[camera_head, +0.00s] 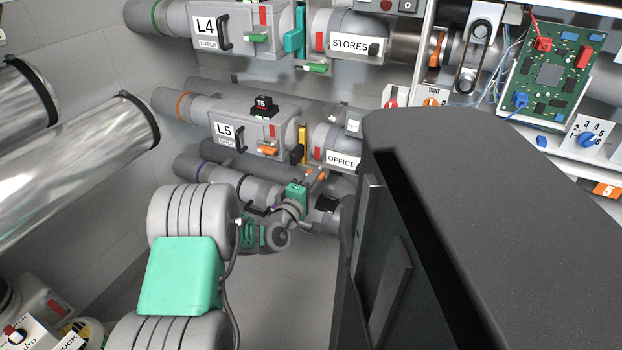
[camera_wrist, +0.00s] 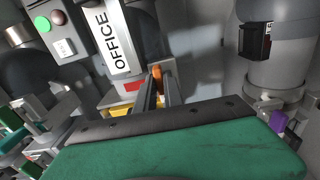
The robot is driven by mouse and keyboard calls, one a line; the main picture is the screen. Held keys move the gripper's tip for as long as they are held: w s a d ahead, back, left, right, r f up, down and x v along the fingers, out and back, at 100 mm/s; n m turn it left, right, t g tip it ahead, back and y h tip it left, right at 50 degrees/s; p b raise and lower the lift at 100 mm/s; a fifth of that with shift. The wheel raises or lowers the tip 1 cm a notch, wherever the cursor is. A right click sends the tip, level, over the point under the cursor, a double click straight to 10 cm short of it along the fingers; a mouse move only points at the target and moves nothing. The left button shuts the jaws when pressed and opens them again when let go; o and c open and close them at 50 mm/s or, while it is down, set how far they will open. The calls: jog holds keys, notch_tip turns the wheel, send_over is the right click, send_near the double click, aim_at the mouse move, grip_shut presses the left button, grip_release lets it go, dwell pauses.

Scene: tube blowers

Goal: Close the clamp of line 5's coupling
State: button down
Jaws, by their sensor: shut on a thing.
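Line 5 shows in the head view as a grey box marked L5 (camera_head: 228,130) beside the box marked OFFICE (camera_head: 341,161). A yellow plate (camera_head: 303,140) stands between them, and an orange handle (camera_head: 267,150) sits on the L5 box. In the wrist view my gripper (camera_wrist: 159,82) is shut on a small orange handle (camera_wrist: 157,70), close under the OFFICE label (camera_wrist: 119,40). The fingers hide most of this handle. I cannot tell the clamp's exact position.
Line 4, with its L4 box (camera_head: 208,28) and STORES box (camera_head: 349,45), runs above. A black block marked T5 (camera_head: 262,106) sits on line 5. A circuit board (camera_head: 549,74) and a numbered dial (camera_head: 588,136) are at right. Pipes crowd the space behind my gripper.

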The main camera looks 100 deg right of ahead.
jog(key=c, duration=1.5)
grip_release()
jog(key=shift+o, duration=0.2)
jog(key=v, duration=0.7)
jog(key=shift+a+p, duration=0.3)
jog(key=shift+a, duration=0.1)
jog(key=shift+w, duration=0.15)
